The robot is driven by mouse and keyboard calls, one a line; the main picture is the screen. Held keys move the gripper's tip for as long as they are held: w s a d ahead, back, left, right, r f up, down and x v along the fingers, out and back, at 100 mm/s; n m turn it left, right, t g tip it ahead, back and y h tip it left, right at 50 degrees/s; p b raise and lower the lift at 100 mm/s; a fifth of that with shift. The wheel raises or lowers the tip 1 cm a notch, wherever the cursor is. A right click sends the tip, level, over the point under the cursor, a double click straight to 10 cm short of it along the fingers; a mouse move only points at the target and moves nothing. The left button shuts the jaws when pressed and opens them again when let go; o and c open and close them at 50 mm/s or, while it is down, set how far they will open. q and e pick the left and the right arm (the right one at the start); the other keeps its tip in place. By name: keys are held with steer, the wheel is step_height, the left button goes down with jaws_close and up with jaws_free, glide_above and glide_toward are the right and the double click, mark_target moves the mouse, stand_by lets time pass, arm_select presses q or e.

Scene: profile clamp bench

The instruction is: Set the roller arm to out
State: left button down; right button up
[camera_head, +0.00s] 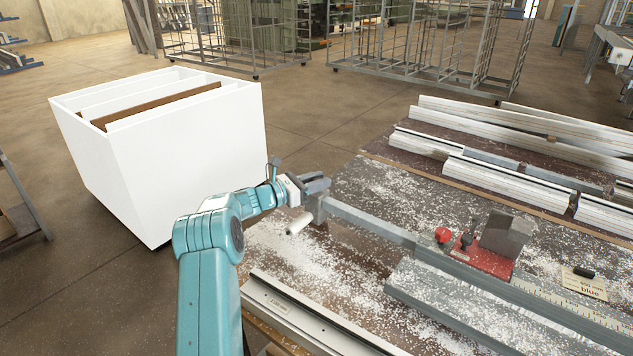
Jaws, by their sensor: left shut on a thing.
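The roller arm (370,219) is a grey bar that reaches left from the grey rail (535,298) toward the bench's left edge. An upright end piece and a pale roller (299,223) sit at its left end. My left gripper (318,185) is at the top of that end piece and is shut on it; the fingers partly hide the contact. The roller hangs just below and left of the gripper. My right gripper is not in view.
A red carriage (480,258) with a red knob and grey block sits on the rail. A small card (584,283) lies to its right. White profiles (515,185) lie at the back, another (310,315) in front. A white bin (190,150) stands left. White shavings cover the bench.

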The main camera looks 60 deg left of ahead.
arm_select(q)
steer(key=shift+w+r, duration=0.1)
steer(key=shift+r, duration=0.35)
steer(key=c, duration=0.9)
jaws_free()
steer(key=shift+d, duration=0.1)
steer(key=shift+c, duration=0.2)
steer(key=shift+d, duration=0.2)
steer(key=shift+s+a+f, duration=0.2)
steer(key=shift+a+f, duration=0.05)
steer(key=s+a+b, duration=0.1)
steer(key=s+b, duration=0.1)
steer(key=s, duration=1.4)
steer(key=shift+r, duration=0.15)
